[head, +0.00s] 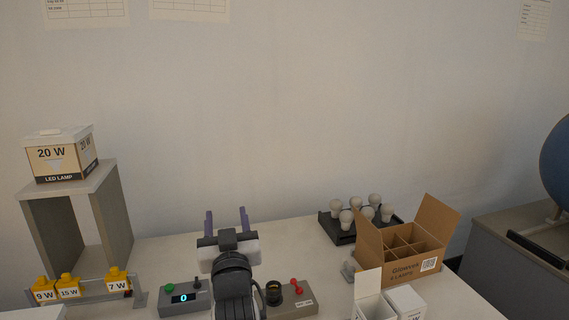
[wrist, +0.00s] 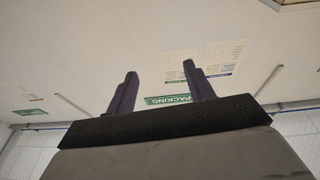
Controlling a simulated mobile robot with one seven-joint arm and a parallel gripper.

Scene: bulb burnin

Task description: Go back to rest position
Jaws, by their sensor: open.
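My gripper (head: 227,221) is raised over the middle of the table in the head view, with two purple fingers spread apart and pointing up. The gap between the fingers is empty. In the wrist view my gripper (wrist: 158,84) is also open, with nothing between the fingertips. Behind it there show a pale wall, a green PACKING sign (wrist: 168,99) and posted sheets. My arm hides part of the table and of the devices at the front middle.
A grey device (head: 186,298) reads 0; a socket unit (head: 292,300) with a red lever stands right of my arm. Several bulbs stand in a black tray (head: 345,238) beside an open divided carton (head: 425,249). A 20 W box (head: 60,157) tops a grey stand (head: 118,220) at left.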

